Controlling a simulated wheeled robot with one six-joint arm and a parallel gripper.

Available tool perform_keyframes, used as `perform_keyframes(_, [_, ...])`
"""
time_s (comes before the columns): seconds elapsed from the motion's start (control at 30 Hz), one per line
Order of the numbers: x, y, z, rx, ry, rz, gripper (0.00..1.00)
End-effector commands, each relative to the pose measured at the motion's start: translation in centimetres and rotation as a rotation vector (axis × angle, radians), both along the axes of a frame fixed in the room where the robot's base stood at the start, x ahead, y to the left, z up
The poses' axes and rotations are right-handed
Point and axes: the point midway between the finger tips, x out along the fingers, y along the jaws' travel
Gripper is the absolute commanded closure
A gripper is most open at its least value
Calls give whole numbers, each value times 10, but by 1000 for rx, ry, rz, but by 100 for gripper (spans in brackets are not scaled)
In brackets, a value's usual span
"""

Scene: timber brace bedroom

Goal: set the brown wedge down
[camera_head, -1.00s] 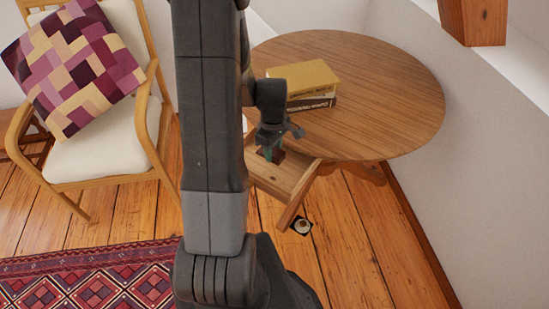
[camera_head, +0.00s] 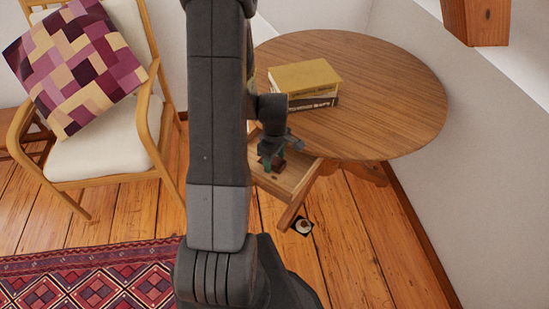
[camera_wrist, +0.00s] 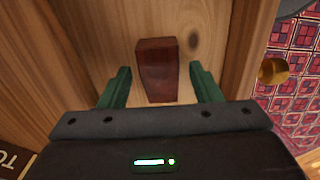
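The brown wedge (camera_wrist: 157,70) is a reddish-brown block on the light wooden floor of the table's open drawer (camera_head: 297,177). In the head view the wedge (camera_head: 279,165) is small and partly hidden by my gripper (camera_head: 272,160). In the wrist view my gripper (camera_wrist: 160,72) has its green fingers apart, one on each side of the wedge. A gap of bare wood shows between the wedge and each finger. My gripper is low over the drawer and holds nothing.
The round wooden table (camera_head: 385,100) bears a stack of books (camera_head: 305,80). A brass knob (camera_wrist: 273,71) is on the drawer front. A cushioned chair (camera_head: 100,150) stands left and a patterned rug (camera_head: 80,280) lies in front. A small dark item with a white round (camera_head: 302,226) lies on the floor.

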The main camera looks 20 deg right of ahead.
Motion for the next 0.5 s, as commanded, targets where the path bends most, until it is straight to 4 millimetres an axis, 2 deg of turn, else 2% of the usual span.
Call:
perform_keyframes(0.3, [0, 0, 3, 0, 0, 0, 43])
perform_keyframes(0.5, [1, 0, 25, -2, -3, 0, 43])
